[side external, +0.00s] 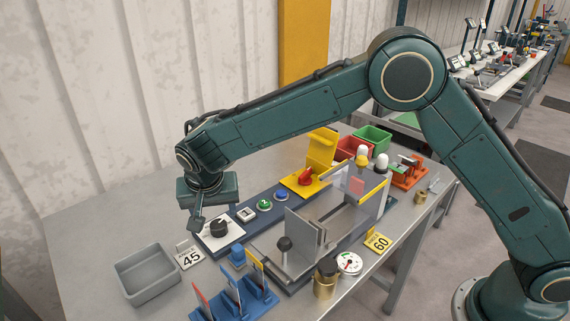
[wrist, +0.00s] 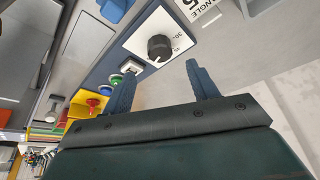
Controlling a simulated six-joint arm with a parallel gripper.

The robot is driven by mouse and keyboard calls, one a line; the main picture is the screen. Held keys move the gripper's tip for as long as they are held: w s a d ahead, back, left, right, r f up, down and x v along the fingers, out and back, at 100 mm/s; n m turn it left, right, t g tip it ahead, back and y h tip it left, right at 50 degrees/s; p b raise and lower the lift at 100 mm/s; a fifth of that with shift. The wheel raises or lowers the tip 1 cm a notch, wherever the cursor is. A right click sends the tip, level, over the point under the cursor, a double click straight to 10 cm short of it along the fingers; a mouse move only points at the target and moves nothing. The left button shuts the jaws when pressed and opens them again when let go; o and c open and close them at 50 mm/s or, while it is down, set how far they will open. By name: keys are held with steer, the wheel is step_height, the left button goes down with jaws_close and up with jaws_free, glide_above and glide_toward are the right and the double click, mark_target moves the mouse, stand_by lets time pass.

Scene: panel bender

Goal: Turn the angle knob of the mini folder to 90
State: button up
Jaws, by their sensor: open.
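The angle knob (side external: 219,229) is a black round knob on a white dial plate at the near left end of the dark blue control strip. In the wrist view the knob (wrist: 160,47) sits on its white plate, with small numbers on the side towards the right finger; 30 is legible. Its pointer setting is too small to read surely. My gripper (side external: 206,215) is over the knob end of the strip, fingers pointing down. In the wrist view my gripper (wrist: 161,75) is open and empty; the knob appears just beyond the gap between the fingertips, apart from both.
A grey bin (side external: 147,273), a green button (side external: 264,205), a red knob on yellow (side external: 305,177) and the folder's clear guard (side external: 350,205) are nearby.

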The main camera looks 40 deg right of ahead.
steer(key=v, duration=0.7)
steer(key=shift+f, duration=0.1)
stand_by(0.5)
